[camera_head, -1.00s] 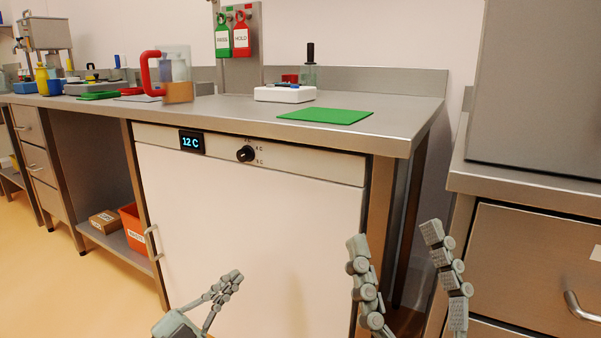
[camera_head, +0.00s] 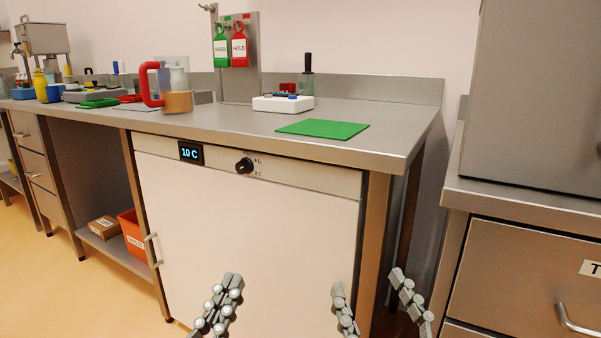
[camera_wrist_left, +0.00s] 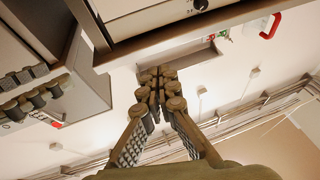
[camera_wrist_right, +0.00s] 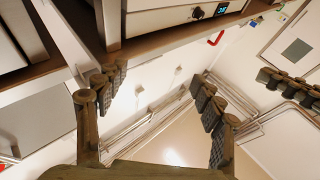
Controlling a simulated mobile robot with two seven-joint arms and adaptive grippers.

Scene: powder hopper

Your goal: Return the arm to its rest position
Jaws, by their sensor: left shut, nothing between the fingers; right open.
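My left gripper (camera_head: 232,280) is in front of the white cabinet door below the bench in the head view. Its fingers are together with nothing between them, as the left wrist view (camera_wrist_left: 160,75) also shows. My right gripper (camera_head: 370,285) is further right, near the bench's right front leg. Its two fingers stand apart and the gap is empty, also in the right wrist view (camera_wrist_right: 155,85). Both grippers are below the bench top and touch nothing that I can see. The arms behind them are mostly out of the head view.
The steel bench (camera_head: 395,145) carries a green mat (camera_head: 323,129), a white device (camera_head: 283,103) and a red-handled jug (camera_head: 176,100). A drawer unit (camera_head: 520,240) stands at the right. An orange bin (camera_head: 132,232) sits on the lower shelf.

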